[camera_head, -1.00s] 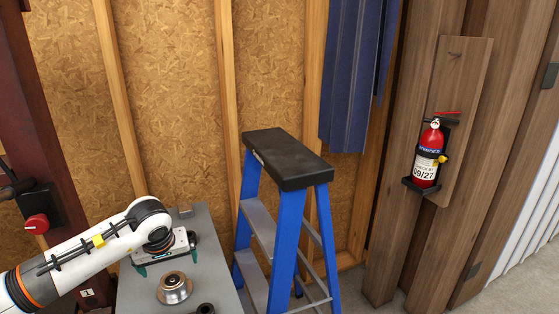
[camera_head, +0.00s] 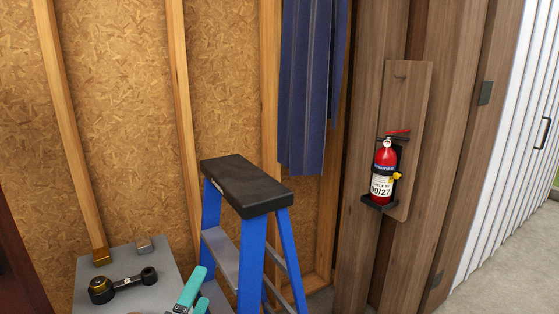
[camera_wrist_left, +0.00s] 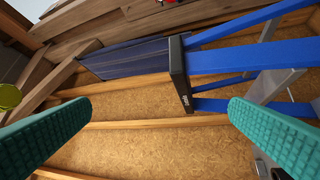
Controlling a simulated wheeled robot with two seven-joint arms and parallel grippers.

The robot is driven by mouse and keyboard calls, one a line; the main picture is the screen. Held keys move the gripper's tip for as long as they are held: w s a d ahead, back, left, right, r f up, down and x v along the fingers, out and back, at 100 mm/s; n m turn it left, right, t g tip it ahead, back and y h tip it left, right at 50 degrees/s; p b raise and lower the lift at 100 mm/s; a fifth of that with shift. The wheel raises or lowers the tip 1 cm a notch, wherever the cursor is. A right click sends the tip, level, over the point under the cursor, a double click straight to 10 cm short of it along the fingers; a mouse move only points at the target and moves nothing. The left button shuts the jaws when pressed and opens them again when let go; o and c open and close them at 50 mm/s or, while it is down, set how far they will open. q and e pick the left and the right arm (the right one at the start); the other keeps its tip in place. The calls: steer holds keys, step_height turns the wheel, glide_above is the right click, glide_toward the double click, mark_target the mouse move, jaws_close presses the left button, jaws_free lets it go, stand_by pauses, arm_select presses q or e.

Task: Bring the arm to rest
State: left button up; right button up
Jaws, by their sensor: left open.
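My left gripper (camera_head: 201,287) shows at the bottom of the head view as teal fingers, between the grey bench top and the blue stepladder. Most of its arm is below the picture. In the left wrist view the two teal fingers (camera_wrist_left: 160,106) stand wide apart with nothing between them. The blue stepladder (camera_wrist_left: 235,58) with its black top shows beyond them, tilted on its side in that view. My right gripper is not in view.
The stepladder (camera_head: 252,240) stands close right. A fire extinguisher (camera_head: 384,172) hangs on a wooden post. Bare floor (camera_head: 500,270) lies at right.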

arm_select(q)
steer(key=s+a+f+n+g+y, duration=0.4)
steer(key=a+f+n+g+y, duration=0.15)
steer(key=f+n, duration=0.5)
steer(key=s+f+n+g+h, duration=0.1)
steer(key=s+f+n+g, duration=0.45)
steer(key=s+f, duration=0.35)
steer(key=s+f+n+g, duration=0.5)
steer(key=s+f+g, duration=0.1)
steer(key=s, duration=0.5)
step_height(320, 180, down, 26)
steer(key=s+r+g, duration=0.1)
steer(key=s+a+f+g, duration=0.1)
steer(key=s+a+f, duration=0.2)
steer(key=s+f, duration=1.2)
steer(key=shift+s+f+m, duration=0.3)
steer(key=shift+f, duration=0.05)
